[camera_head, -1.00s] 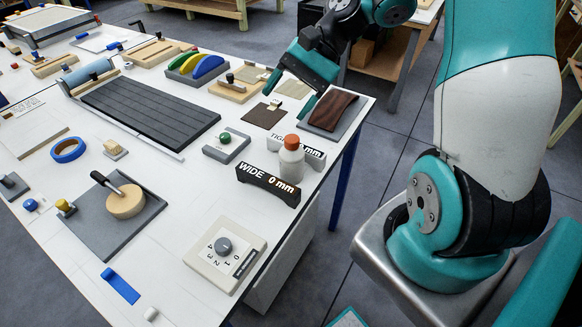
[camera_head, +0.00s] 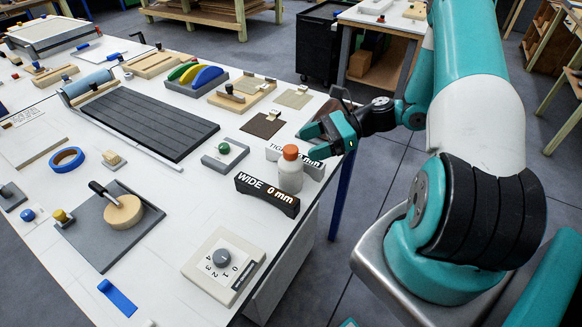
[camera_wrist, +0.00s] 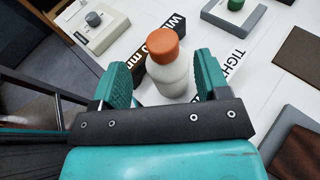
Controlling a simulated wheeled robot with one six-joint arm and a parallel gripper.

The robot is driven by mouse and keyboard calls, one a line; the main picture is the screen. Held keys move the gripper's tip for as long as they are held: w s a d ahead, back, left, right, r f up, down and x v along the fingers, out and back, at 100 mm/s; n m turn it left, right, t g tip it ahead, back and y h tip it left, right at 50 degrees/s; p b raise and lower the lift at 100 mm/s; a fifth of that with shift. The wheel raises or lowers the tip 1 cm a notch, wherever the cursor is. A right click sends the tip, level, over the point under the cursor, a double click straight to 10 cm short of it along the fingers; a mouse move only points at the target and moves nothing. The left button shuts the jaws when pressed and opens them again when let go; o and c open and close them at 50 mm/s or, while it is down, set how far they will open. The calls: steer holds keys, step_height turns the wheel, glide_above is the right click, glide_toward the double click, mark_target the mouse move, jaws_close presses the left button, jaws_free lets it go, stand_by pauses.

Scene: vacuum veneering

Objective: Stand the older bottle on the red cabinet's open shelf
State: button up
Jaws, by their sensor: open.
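One white bottle (camera_head: 289,176) with an orange cap stands upright near the table's right edge, between the "WIDE 0 mm" block and the "TIGHT" block. Its age cannot be read. My gripper (camera_head: 309,142) is open, just right of the bottle and near cap height. In the wrist view the bottle (camera_wrist: 171,80) lies in the gap between the two teal fingers of my gripper (camera_wrist: 159,64), with nothing gripped. Whether a finger touches it cannot be told. No red cabinet or second bottle shows.
The black "WIDE 0 mm" block (camera_head: 267,195) is close in front of the bottle; the "TIGHT" block (camera_head: 275,153) is behind it. A dial box (camera_head: 223,262) and a green-knobbed block (camera_head: 224,155) stand nearby. Bare white table lies left of the bottle.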

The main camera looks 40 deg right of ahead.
mark_target(284, 153)
steer(key=p+x, duration=0.3)
steer(key=x, duration=0.4)
steer(key=shift+r, duration=0.1)
steer(key=shift+w+a, duration=0.15)
steer(key=shift+a, duration=0.05)
jaws_close()
